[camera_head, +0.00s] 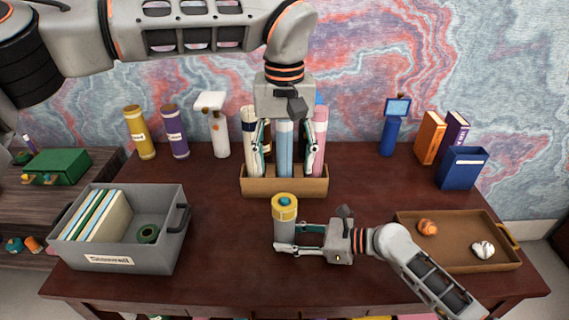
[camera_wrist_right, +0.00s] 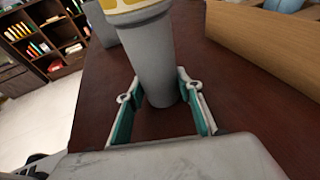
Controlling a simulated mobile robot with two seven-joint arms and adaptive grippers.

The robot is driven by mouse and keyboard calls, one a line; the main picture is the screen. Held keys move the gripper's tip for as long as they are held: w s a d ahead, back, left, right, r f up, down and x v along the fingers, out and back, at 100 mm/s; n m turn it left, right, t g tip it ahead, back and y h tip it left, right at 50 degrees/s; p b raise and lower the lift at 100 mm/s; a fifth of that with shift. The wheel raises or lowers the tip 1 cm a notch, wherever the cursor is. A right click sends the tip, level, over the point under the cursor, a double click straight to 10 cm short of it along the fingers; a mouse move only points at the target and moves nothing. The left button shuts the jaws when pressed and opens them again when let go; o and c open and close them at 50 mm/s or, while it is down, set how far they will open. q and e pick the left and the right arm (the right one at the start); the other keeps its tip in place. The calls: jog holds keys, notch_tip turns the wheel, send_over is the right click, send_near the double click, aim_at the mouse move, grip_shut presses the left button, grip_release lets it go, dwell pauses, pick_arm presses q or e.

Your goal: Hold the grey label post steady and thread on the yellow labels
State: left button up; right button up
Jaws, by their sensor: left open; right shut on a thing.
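The grey label post (camera_head: 285,231) stands upright on the desk in front of the wooden box. It also shows in the right wrist view (camera_wrist_right: 155,62), slightly tilted by the camera angle. A yellow label (camera_head: 285,212) sits around its upper end, and a teal spot shows in the middle of the top. The label's lower edge shows in the right wrist view (camera_wrist_right: 122,5). My right gripper (camera_head: 288,238) is shut on the post's lower part from the right. My left gripper (camera_head: 287,158) is open, pointing down in front of the rolls, behind and above the post.
A wooden box (camera_head: 284,187) holds several rolls (camera_head: 320,135). A grey bin (camera_head: 160,243) with folders and a dark green ring stands left. A brown tray (camera_head: 460,257) with two small lumps lies right. Yellow (camera_head: 139,135) and purple (camera_head: 174,133) cylinders stand at the back left.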

jog(key=o, duration=0.9)
